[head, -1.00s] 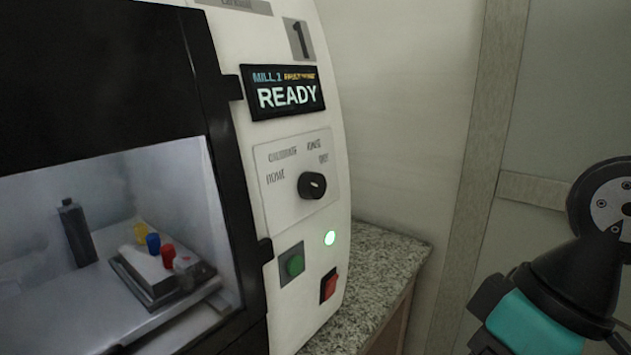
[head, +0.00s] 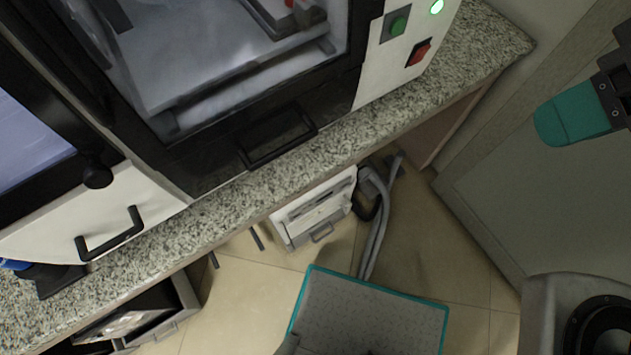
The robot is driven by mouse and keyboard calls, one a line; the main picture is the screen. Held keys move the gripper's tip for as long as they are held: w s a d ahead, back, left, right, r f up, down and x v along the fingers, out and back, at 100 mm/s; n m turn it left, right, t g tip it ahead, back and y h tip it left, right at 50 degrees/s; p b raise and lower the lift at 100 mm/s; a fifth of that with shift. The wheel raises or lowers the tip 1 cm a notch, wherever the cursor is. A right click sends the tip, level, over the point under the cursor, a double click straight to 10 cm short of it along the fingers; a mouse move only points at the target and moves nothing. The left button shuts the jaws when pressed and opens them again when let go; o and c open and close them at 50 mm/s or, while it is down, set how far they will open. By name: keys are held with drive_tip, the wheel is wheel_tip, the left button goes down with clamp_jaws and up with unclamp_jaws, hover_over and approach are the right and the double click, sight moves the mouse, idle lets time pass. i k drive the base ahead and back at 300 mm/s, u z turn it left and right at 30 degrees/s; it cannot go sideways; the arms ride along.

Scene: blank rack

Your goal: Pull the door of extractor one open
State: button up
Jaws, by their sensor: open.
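Below the counter, on the floor, stands a white box-shaped unit (head: 316,213) with a grey handle on its front and grey hoses at its right side. It looks like a dust extractor. Its front looks shut, and no number is readable on it. A second low unit (head: 140,318) with a dark interior is partly visible under the counter at the lower left. I cannot tell from labels which is extractor one.
The granite counter (head: 440,105) runs diagonally above the units. A mill with a black-framed door and handle (head: 277,138) stands on it. Another white machine with a black handle (head: 110,236) is at left. Grey hoses (head: 376,225) trail over the tiled floor (head: 245,305). A grey panel stands at right.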

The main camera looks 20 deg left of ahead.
sight(338, 201)
drive_tip(key=k, duration=0.85)
drive_tip(key=u, duration=0.75)
drive_tip(key=i, duration=0.5)
drive_tip(key=z, duration=0.25)
drive_tip(key=k, duration=0.15)
drive_tip(key=z, duration=1.3)
